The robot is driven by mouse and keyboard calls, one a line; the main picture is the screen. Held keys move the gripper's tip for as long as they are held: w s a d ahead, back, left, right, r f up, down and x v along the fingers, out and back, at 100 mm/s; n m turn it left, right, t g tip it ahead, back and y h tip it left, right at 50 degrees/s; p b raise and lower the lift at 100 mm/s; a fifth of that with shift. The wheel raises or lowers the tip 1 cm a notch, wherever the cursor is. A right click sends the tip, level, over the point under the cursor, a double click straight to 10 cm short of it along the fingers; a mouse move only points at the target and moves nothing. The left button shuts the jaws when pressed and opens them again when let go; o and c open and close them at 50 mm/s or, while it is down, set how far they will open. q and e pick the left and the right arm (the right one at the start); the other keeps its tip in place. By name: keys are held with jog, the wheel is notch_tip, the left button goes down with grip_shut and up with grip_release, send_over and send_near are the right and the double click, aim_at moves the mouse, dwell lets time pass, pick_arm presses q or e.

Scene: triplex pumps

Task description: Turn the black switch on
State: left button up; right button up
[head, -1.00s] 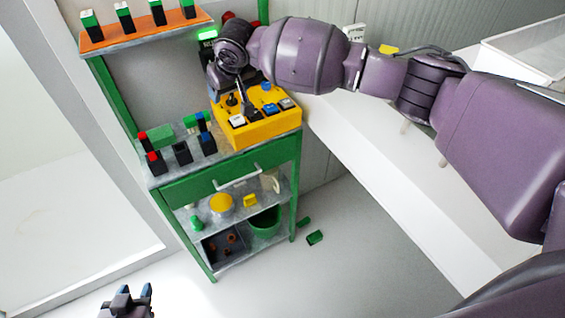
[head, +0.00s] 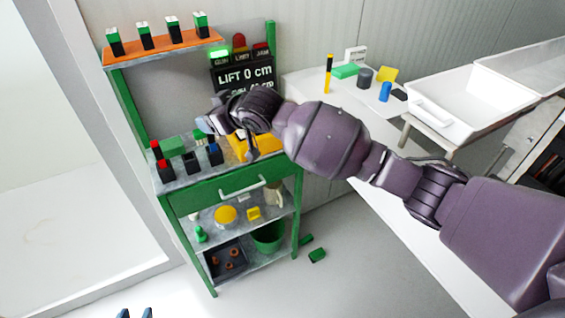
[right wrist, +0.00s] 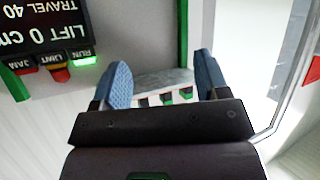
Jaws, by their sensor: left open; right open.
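The yellow control box (head: 266,143) sits on the green cart's top, mostly hidden behind my right arm in the head view. I cannot make out the black switch for certain; the box's controls are covered. My right gripper (head: 207,126) is at the left of the box, above the cart top, and partly hidden by its own wrist. In the right wrist view its two blue fingers (right wrist: 163,78) are wide apart with nothing between them. My left gripper (head: 134,313) shows only its fingertips at the bottom edge, apart and empty, far from the cart.
A black display (head: 243,76) reads "LIFT 0 cm", below a lit green RUN lamp (head: 219,53). Several black blocks (head: 166,171) with coloured tops stand on the cart's left part. An orange shelf (head: 165,49) is above. A white table (head: 310,92) lies to the right.

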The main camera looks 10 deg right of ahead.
pick_arm(q)
jog(key=shift+w, duration=0.25)
pick_arm(e)
jog(key=s+d+f+m+t, duration=0.1)
jog(key=s+d+f+t, duration=0.1)
jog(key=s+d+f, duration=0.2)
jog(key=s+d+f+m+t+h, duration=0.1)
jog(key=s+d+f, duration=0.3)
jog(key=d, duration=0.6)
jog(key=shift+f+m+t, duration=0.7)
jog(key=shift+f+t, duration=0.15)
jog(key=shift+t, duration=0.05)
pick_arm(q)
jog(key=shift+s+f, duration=0.15)
jog(key=shift+s, duration=0.15)
pick_arm(e)
jog(key=shift+s, duration=0.1)
